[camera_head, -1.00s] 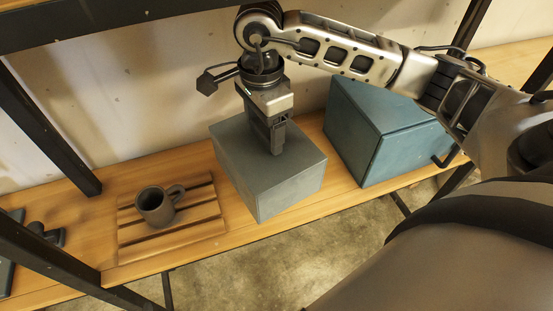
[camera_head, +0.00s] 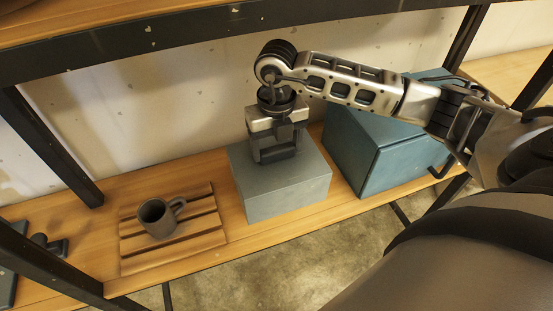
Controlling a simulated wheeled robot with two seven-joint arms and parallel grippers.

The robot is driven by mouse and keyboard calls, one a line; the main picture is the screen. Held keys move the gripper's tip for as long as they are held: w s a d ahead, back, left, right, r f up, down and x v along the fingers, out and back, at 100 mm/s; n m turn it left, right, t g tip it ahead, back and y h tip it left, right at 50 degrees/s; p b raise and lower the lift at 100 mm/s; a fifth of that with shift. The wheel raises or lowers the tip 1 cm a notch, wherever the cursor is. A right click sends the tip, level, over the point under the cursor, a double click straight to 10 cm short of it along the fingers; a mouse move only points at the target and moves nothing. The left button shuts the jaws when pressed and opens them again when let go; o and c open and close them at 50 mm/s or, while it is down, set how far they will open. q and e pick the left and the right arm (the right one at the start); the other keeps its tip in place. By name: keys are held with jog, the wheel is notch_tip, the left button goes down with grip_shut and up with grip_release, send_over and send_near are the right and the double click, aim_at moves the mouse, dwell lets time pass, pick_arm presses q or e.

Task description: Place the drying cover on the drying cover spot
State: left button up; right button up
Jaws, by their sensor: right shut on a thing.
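The drying cover looks to be the grey box (camera_head: 288,195) at the middle of the wooden shelf in the head view. My right gripper (camera_head: 278,155) comes down from above and is shut at the top of this box. The fingers hide what they grip there. The box is upright, with its front roughly along the shelf edge. I cannot tell whether its underside touches the shelf. No marked drying cover spot can be made out. My left gripper is not in view.
A grey mug (camera_head: 154,219) stands on a slatted wooden board (camera_head: 205,240) left of the box. A blue box (camera_head: 385,160) stands close on the right, partly behind my arm. Dark posts and an upper shelf (camera_head: 200,35) frame the space. Dark items (camera_head: 45,243) lie far left.

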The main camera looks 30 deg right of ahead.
aim_at(276, 159)
notch_tip(276, 159, down, 5)
jog(key=shift+r, duration=0.15)
jog(key=shift+f, duration=0.25)
jog(key=o, duration=1.2)
jog(key=shift+r, duration=0.75)
notch_tip(276, 159, up, 10)
jog(key=shift+f+b, duration=0.2)
jog(key=shift+b, duration=0.15)
jog(key=shift+r, duration=0.65)
